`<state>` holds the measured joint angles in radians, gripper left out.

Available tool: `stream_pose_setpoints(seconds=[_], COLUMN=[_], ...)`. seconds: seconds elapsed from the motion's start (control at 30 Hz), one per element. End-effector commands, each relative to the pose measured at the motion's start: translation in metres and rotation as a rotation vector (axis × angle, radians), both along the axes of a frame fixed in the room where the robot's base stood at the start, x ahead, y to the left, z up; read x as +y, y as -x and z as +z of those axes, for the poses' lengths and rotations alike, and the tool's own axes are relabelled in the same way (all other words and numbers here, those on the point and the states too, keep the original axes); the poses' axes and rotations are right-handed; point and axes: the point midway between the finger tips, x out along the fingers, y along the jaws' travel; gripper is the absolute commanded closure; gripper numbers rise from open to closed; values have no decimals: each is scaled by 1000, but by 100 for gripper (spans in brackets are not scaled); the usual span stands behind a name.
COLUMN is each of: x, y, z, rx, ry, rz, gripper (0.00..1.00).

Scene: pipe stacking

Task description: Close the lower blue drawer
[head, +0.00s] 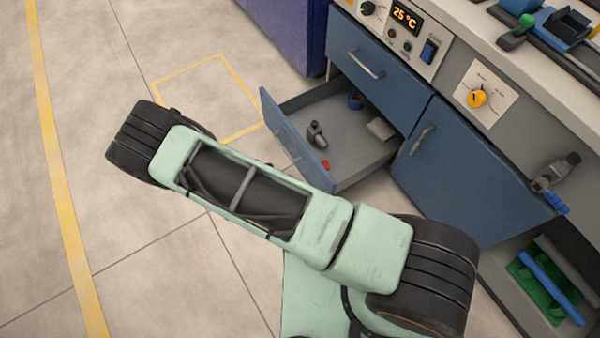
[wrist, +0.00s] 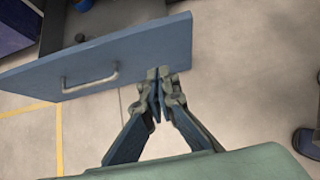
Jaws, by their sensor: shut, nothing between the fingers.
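The lower blue drawer (head: 275,120) stands pulled out below the closed upper blue drawer (head: 375,65) in the head view. In the wrist view its blue front (wrist: 135,52) tilts across the picture, with its bar handle (wrist: 90,82) left of my gripper (wrist: 158,76). My gripper is shut and empty. Its fingertips are at the outer face of the front, near its lower right edge; whether they touch it I cannot tell. In the head view my arm hides the gripper.
A blue cabinet door (head: 465,175) is on the right. Open floor (head: 90,200) lies to the left.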

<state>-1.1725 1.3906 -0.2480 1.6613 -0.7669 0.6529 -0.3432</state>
Motion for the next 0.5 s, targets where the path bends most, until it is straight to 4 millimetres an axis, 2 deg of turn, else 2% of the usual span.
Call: stream_pose_setpoints(seconds=[0.4, 0.47, 0.5], x=[-50, -57, -62], y=[-33, -38, -42], z=[-61, -69, -67], rx=[0, 0, -1], ry=[1, 1, 2], rz=[-2, -2, -3], gripper=[100, 100, 100])
